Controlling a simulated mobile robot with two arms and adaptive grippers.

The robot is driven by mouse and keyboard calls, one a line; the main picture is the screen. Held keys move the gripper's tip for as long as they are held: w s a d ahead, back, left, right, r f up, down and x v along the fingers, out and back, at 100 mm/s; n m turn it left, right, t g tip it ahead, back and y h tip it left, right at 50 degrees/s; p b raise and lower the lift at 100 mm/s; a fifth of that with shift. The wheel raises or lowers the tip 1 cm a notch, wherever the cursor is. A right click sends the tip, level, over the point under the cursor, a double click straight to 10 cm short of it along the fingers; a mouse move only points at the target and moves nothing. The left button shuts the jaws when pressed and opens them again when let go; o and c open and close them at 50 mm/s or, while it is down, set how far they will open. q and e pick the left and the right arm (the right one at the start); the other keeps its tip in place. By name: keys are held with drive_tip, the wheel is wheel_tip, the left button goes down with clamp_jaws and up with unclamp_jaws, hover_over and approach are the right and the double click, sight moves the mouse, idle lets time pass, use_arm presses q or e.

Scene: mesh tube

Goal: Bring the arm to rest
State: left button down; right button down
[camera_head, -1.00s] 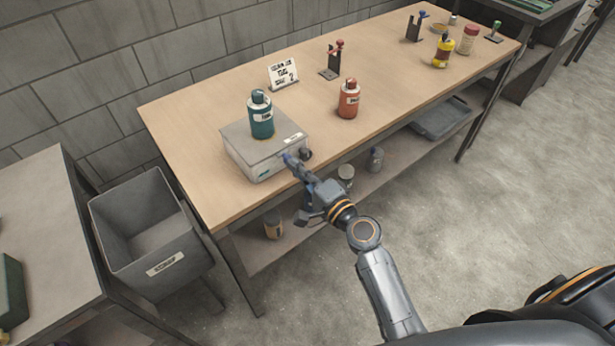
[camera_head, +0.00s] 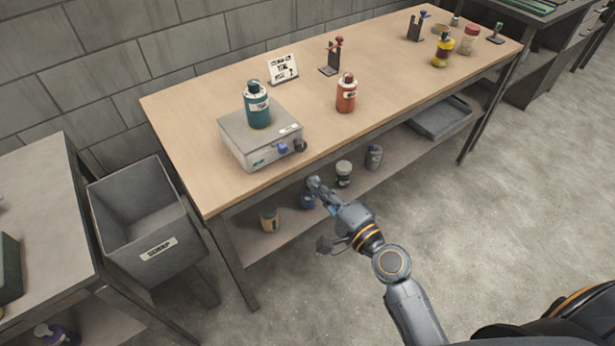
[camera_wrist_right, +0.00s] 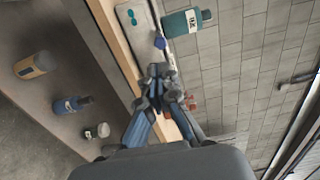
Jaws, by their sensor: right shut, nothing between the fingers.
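My right gripper (camera_head: 314,184) is shut and empty. It is in front of the table's front edge, apart from the grey box-shaped device (camera_head: 262,138) on the tabletop. The gripper also shows shut in the right wrist view (camera_wrist_right: 160,72). A teal bottle (camera_head: 257,105) stands upright on the device's top plate, and it shows in the right wrist view too (camera_wrist_right: 187,22). The device has a blue knob (camera_head: 282,148) and a dark knob (camera_head: 300,146) on its front. My left gripper is not in view.
The wooden table (camera_head: 200,160) also bears a red bottle (camera_head: 346,93), a sign (camera_head: 283,69) and a yellow bottle (camera_head: 442,50). Several containers stand on its lower shelf (camera_head: 255,245). A grey bin (camera_head: 150,255) stands at left. The floor at right is clear.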

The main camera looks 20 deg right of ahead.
drive_tip(key=s+d+f+n+g+h, duration=0.1)
drive_tip(key=s+f+n+g, duration=0.2)
drive_tip(key=f, duration=0.9)
drive_tip(key=s+d+f+n+g+h, duration=0.1)
drive_tip(key=s+f+n+g, duration=0.1)
drive_tip(key=s+f, duration=0.65)
drive_tip(key=s+d+f+n+g+h, duration=0.1)
drive_tip(key=s+f+n+g, duration=0.15)
drive_tip(key=f, duration=1.15)
use_arm(q)
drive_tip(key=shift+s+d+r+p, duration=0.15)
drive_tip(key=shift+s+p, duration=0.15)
drive_tip(key=shift+p, duration=0.05)
use_arm(e)
drive_tip(key=s+d+f+n+g+h, duration=0.1)
drive_tip(key=s+f+n+g, duration=0.1)
drive_tip(key=s+f, duration=0.4)
drive_tip(key=s+d+f+n+g+h, duration=0.1)
drive_tip(key=s+f, duration=0.5)
drive_tip(key=s, duration=0.6)
drive_tip(key=s+d+f+n+g+h, duration=0.1)
drive_tip(key=s+d+f+n+g, duration=0.2)
drive_tip(key=s, duration=0.6)
wheel_tip(320, 180, down, 3)
drive_tip(key=n+g, duration=0.2)
drive_tip(key=n, duration=0.1)
drive_tip(key=shift+d+f, duration=0.2)
drive_tip(key=shift+d, duration=0.05)
